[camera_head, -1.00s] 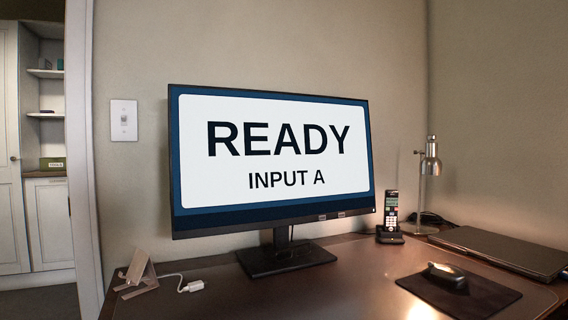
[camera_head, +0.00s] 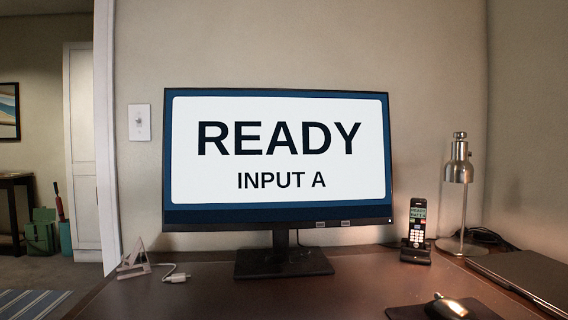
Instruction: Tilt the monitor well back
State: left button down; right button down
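The monitor (camera_head: 278,213) stands on the desk in the middle of the head view, its screen facing me and reading "READY INPUT A". The screen looks close to upright; I cannot tell its exact tilt. Its dark stand and flat base (camera_head: 283,263) rest on the desk. Nothing touches the monitor. Neither of my grippers is in view.
A cordless phone (camera_head: 417,228) in its cradle and a metal lamp (camera_head: 459,172) stand right of the monitor. A mouse (camera_head: 446,307) on a dark pad and a closed laptop (camera_head: 530,272) are at front right. A small stand (camera_head: 134,262) and white cable adapter (camera_head: 176,277) lie left. The desk (camera_head: 230,298) before the monitor is clear.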

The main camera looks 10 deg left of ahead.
aim_at(234, 159)
jog(key=i+l+u, duration=0.1)
jog(key=i+l, duration=0.15)
jog(key=i, duration=0.15)
jog(key=k+j+z, duration=0.1)
jog(key=k+j, duration=0.2)
jog(key=k+j+z, duration=0.1)
jog(key=j, duration=0.35)
jog(key=k+j+z, duration=0.15)
jog(key=j, duration=0.25)
jog(key=k+j+z, duration=0.1)
jog(key=j, duration=0.35)
